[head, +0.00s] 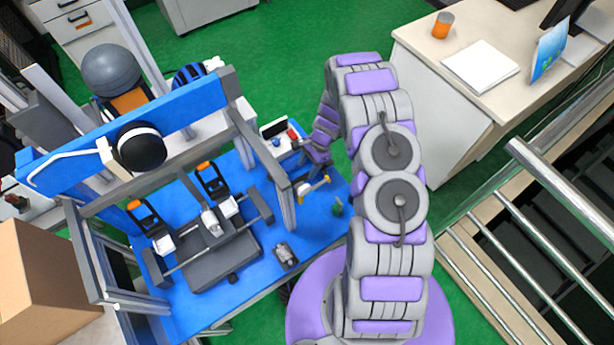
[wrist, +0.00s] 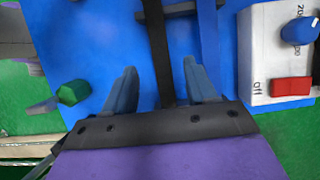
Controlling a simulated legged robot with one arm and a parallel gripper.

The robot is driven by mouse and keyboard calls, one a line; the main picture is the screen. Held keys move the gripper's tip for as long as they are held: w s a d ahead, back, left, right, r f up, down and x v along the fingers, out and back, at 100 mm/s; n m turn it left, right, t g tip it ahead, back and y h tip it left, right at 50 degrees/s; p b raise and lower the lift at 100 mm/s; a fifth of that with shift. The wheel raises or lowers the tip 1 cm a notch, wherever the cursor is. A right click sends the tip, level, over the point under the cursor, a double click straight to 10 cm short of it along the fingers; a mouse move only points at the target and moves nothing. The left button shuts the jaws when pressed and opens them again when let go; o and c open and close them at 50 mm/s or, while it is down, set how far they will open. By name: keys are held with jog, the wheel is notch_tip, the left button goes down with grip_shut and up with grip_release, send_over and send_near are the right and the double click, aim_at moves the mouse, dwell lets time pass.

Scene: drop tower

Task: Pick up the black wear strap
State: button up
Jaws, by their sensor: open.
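In the wrist view, a long black strip (wrist: 157,45), which looks like the black wear strap, runs from the top edge down between my fingers over the blue table. My gripper (wrist: 160,70) is open, with one blue-grey finger on each side of the strip. I cannot tell whether the fingers touch it or how far above it they are. The strip's lower end is hidden behind the gripper's black palm. In the head view, my gripper (head: 318,152) is small and partly merged with my arm above the table's far right part. The strap cannot be made out there.
A white control box (wrist: 280,60) with a red switch and blue knob stands close right. A darker blue band (wrist: 208,40) runs beside the strip, and a green knob (wrist: 72,92) is at left. A grey post (head: 285,195) and the blue drop tower beam (head: 180,110) stand left of my arm.

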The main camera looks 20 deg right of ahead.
aim_at(302, 178)
jog(key=b+x, duration=0.1)
jog(key=x, duration=0.3)
jog(key=shift+a+f, duration=0.25)
jog(key=shift+d, duration=0.35)
jog(key=shift+c, duration=1.3)
jog(key=shift+a, duration=0.2)
grip_shut()
jog(key=shift+d+r, duration=0.1)
